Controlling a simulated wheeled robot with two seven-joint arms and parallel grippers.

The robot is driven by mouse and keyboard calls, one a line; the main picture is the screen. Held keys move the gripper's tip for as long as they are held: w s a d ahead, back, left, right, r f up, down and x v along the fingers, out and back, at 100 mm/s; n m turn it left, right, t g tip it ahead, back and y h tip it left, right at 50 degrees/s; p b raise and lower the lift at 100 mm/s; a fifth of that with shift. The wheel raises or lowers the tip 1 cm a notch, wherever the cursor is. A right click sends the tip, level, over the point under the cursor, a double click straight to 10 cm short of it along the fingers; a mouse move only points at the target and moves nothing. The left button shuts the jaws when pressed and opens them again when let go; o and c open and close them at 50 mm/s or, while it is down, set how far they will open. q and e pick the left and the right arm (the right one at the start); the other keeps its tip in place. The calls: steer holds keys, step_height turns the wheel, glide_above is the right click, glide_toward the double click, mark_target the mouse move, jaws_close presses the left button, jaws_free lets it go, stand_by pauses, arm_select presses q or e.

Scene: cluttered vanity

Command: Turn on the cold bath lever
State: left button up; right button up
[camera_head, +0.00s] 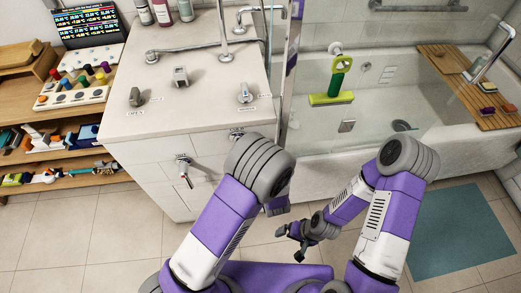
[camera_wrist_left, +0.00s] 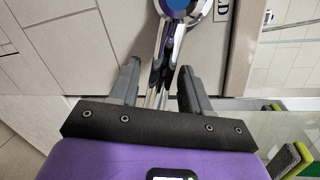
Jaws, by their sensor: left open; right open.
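A chrome lever (camera_wrist_left: 176,38) with a blue cap shows in the left wrist view. A label (camera_wrist_left: 290,28), cut off by other parts and ending in "LD", is to its right. My left gripper (camera_wrist_left: 158,78) is open, with one finger on each side of the lever's shaft. I cannot tell whether either finger touches it. In the head view my left gripper is hidden behind my left arm, so I cannot match this lever surely to one there. My right gripper (camera_head: 300,238) is open and empty, low over the floor.
The vanity top (camera_head: 205,125) carries knobs, a lever (camera_head: 245,92) and chrome pipes. Another lever (camera_head: 184,163) is on its front. The bathtub (camera_head: 385,105) is at right, with a green squeegee (camera_head: 333,97) and a wooden tray (camera_head: 440,62). A teal mat (camera_head: 465,235) lies on the floor.

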arm_select(q)
steer(key=p+v, duration=0.1)
steer(key=v, duration=0.6)
steer(key=shift+s, duration=0.2)
steer(key=shift+d, duration=0.1)
